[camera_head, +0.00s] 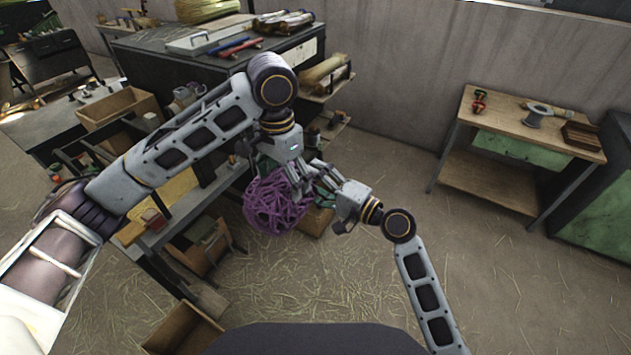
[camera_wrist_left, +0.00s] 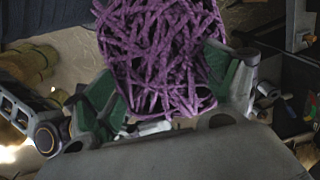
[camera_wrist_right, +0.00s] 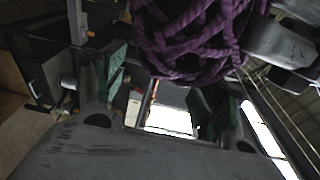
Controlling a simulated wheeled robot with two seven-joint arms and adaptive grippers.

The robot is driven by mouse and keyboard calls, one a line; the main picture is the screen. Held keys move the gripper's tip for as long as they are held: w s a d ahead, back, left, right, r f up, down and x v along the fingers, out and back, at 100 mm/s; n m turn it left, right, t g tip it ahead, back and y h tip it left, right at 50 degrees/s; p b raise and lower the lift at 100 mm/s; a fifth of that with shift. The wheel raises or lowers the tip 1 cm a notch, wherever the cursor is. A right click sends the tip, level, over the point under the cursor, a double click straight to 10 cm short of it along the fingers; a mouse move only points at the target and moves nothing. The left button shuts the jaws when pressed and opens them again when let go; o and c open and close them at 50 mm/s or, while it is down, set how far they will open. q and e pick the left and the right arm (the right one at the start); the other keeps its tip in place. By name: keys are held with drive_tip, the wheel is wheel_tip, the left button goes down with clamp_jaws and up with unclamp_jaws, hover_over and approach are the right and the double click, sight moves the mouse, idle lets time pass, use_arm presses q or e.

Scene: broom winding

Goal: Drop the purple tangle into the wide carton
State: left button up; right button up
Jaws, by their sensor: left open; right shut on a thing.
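The purple tangle (camera_head: 272,207) is a ball of wound purple strands, held in the air in front of the dark bench. My left gripper (camera_head: 294,172) is at its upper right side, with its fingers open; in the left wrist view the tangle (camera_wrist_left: 160,50) lies between and beyond the spread fingers. My right gripper (camera_head: 328,190) comes from the right and is shut on the tangle, which also shows at the top of the right wrist view (camera_wrist_right: 190,40). Its exact contact is hidden. An open tan carton (camera_head: 118,106) stands at the left; I cannot tell whether it is the wide one.
Another open box (camera_head: 184,328) sits low at the bottom left, and a brown box (camera_head: 318,221) is partly hidden behind the tangle. The dark bench (camera_head: 175,60) carries tools. A wooden table (camera_head: 530,122) stands right. The straw-strewn floor between is clear.

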use_arm(q)
drive_tip(key=shift+r, duration=0.15)
wheel_tip(320, 180, up, 12)
idle(1.2)
drive_tip(key=shift+f, duration=0.2)
